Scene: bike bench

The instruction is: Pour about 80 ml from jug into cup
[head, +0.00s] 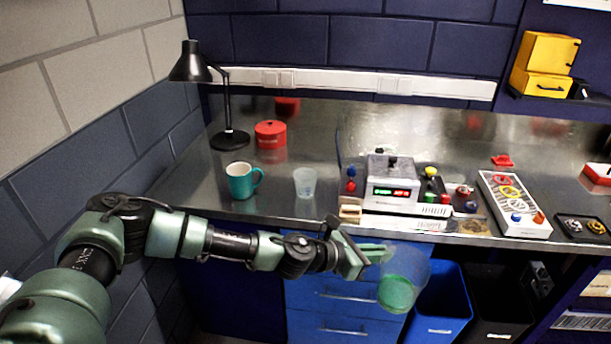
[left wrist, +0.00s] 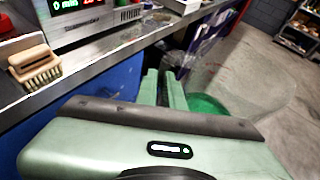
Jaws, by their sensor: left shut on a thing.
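A clear jug (head: 403,268) with green liquid in its bottom hangs in front of the bench edge. My left gripper (head: 376,254) is shut on its left side and holds it in the air, somewhat tilted. In the left wrist view the jug (left wrist: 245,72) is beyond the fingers (left wrist: 163,88), with the green liquid low in it. A translucent cup (head: 305,182) stands upright on the bench near the front edge and looks empty. A teal mug (head: 241,181) stands left of it; its inside is hard to see. My right gripper is out of view.
The metal bench (head: 300,118) carries a black lamp (head: 229,139), a red tin (head: 270,134), a device with a lit display (head: 393,193) and a wooden brush (head: 349,210). A blue bin (head: 443,306) stands below the jug. Bench room behind the translucent cup is clear.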

